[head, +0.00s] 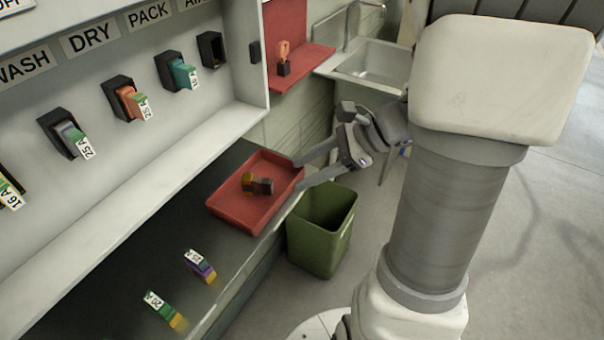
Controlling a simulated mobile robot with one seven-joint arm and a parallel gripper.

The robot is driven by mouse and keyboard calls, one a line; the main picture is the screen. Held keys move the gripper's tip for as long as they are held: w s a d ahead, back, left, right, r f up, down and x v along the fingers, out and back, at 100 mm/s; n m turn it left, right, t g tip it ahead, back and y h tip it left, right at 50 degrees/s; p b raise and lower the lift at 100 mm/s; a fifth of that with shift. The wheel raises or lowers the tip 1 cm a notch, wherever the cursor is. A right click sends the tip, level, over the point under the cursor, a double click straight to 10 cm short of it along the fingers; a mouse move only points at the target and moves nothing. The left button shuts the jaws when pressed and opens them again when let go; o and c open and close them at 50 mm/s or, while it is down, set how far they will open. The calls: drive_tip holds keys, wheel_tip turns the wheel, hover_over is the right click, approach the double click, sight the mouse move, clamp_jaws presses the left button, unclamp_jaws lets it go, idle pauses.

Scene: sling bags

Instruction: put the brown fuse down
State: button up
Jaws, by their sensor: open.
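A brown fuse (264,186), dark with yellowish-brown parts, lies in the red tray (221,211) on the dark counter. Whether it is one piece or two small pieces touching I cannot tell. My gripper (298,175) is open, its two fingers apart at the right edge of the tray. Nothing shows between the fingers, and the fuse lies left of the fingertips, apart from them.
A green bin (322,232) stands below the tray. Two labelled fuses, one purple (200,266) and one green (162,308), lie on the counter. Fuse holders line the panel above. A red shelf (308,62) and a sink (372,68) are behind.

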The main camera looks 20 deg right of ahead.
drive_tip(key=s+a+r+n+h, duration=0.2)
drive_tip(key=s+r+n+h, duration=0.2)
drive_tip(key=n, duration=0.6)
drive_tip(key=s+a+r+n+t+h, duration=0.1)
drive_tip(key=s+a+r+n+h, duration=0.2)
drive_tip(key=n, duration=0.8)
drive_tip(key=s+r+h, duration=0.2)
drive_tip(key=s, duration=0.1)
drive_tip(key=shift+s+a+r, duration=0.15)
drive_tip(key=shift+s+a, duration=0.05)
drive_tip(key=shift+a, duration=0.1)
drive_tip(key=shift+w, duration=0.1)
wheel_tip(320, 180, up, 10)
drive_tip(key=p, duration=1)
drive_tip(key=shift+r, duration=0.15)
